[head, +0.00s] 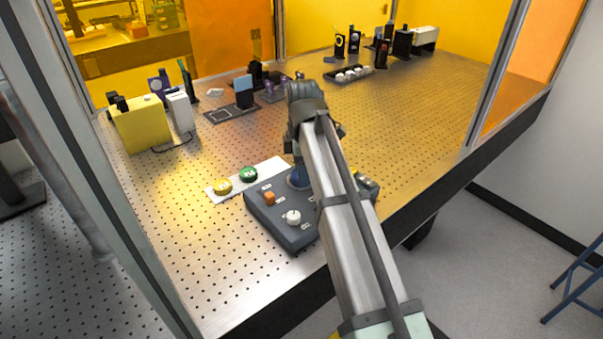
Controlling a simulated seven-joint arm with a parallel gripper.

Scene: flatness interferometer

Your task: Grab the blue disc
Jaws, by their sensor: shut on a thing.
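My arm reaches in from the lower right over a perforated metal table. My gripper (297,168) points down beside the arm link, which hides most of it. It is shut on what looks like the blue disc (297,180), of which only a dark blue part shows. The gripper and this blue part are at the right end of a white strip, over the back of a dark grey control box. A yellow disc (222,187) and a green disc (248,174) lie on the white strip (272,168).
The control box (274,225) has an orange block (269,198) and a white knob (293,217). A yellow box (140,125) stands at the left. Optical mounts and a black tray (350,74) of white pieces stand farther back.

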